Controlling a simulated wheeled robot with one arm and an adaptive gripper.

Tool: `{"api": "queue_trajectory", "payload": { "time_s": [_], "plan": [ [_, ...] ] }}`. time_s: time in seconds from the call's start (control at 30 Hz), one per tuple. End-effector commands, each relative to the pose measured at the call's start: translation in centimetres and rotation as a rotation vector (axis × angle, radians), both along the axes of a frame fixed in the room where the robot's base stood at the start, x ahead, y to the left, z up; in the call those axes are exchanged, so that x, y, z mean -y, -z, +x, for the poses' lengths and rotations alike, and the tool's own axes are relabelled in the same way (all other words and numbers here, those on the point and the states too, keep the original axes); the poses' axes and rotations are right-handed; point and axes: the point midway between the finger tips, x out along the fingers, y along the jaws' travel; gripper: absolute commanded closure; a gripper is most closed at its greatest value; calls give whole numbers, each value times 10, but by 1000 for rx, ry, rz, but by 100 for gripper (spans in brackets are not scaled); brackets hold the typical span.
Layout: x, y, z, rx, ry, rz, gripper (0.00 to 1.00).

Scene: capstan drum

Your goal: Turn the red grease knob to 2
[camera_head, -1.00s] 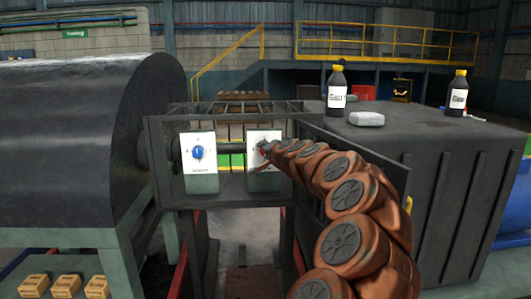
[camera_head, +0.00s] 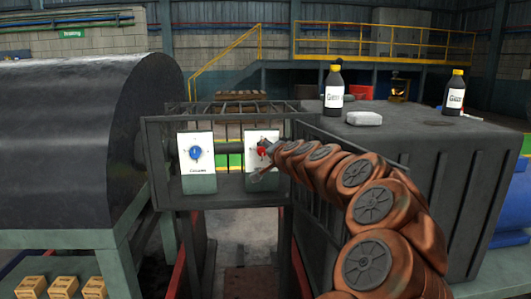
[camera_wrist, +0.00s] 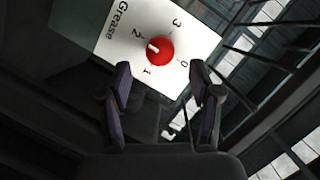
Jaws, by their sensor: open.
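The red grease knob (camera_head: 262,149) sits on a white plate on the right box in the head view. In the wrist view the red knob (camera_wrist: 160,50) shows whole, with a white pointer mark directed at the 2. The plate (camera_wrist: 104,47) reads "Grease" and carries the numbers 0, 1, 2 and 3. My gripper (camera_wrist: 162,82) is open and empty, its two dark fingers apart and below the knob in the wrist view, not around it. In the head view my gripper (camera_head: 260,174) is small and dark, in front of the grease box.
A blue knob (camera_head: 196,152) on a similar white plate stands to the left. A large dark drum (camera_head: 85,140) fills the left side. A grey cabinet (camera_head: 400,145) bearing bottles (camera_head: 334,98) stands close to the right of my arm. Metal bars (camera_head: 225,115) run behind the plates.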

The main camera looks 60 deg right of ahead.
Motion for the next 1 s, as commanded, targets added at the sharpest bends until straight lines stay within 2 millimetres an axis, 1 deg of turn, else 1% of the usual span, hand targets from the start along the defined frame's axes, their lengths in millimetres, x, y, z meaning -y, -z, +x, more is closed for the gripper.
{"api": "queue_trajectory", "payload": {
  "time_s": [0.03, 0.2, 0.33, 0.5, 0.7, 1.0],
  "plan": [
    [-5, -2, -7, 1, -1, 0, 37],
    [-20, -9, -28, 2, 2, -1, 37],
    [-31, -11, -40, 1, -1, 0, 37],
    [-39, -15, -52, 2, 0, -1, 37],
    [-43, -16, -57, 1, 0, 0, 37],
    [-43, -16, -56, 1, 0, 0, 37]
  ]
}}
